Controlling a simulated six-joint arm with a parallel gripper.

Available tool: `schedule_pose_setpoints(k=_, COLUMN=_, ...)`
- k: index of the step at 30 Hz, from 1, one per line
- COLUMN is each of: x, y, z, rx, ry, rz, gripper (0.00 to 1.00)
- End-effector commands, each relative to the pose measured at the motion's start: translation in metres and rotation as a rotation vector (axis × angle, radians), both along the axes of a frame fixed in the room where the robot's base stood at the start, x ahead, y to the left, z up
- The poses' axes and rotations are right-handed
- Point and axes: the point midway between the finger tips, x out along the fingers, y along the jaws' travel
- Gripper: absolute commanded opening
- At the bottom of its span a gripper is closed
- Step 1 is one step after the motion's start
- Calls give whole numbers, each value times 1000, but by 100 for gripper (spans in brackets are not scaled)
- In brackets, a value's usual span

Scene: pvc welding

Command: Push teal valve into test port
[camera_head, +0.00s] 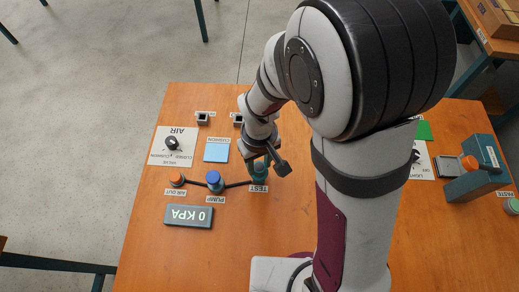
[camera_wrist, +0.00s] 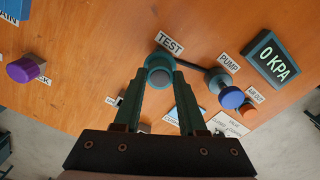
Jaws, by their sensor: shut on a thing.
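The teal valve (camera_wrist: 158,61) is a round teal piece with a grey centre, between my fingertips in the wrist view. My gripper (camera_wrist: 160,80) is shut on it, one finger on each side. In the head view my gripper (camera_head: 262,163) is over the TEST spot, and the teal piece (camera_head: 258,172) shows just behind the TEST label (camera_head: 259,189). The test port is mostly hidden under the valve and fingers. I cannot tell how deep the valve sits in it.
A dark hose links the TEST spot to the blue PUMP knob (camera_head: 214,179) and the orange AIR OUT knob (camera_head: 177,179). A gauge (camera_head: 189,216) reads 0 KPA. A blue pad (camera_head: 216,152) lies behind. A purple knob (camera_wrist: 24,68) stands left in the wrist view.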

Motion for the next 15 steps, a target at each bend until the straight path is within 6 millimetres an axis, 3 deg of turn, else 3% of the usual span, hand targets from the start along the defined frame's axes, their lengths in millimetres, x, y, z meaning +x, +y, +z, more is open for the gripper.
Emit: schedule_pose_setpoints(k=15, x=0, y=0, z=-13, rx=0, ry=0, rz=1, gripper=0)
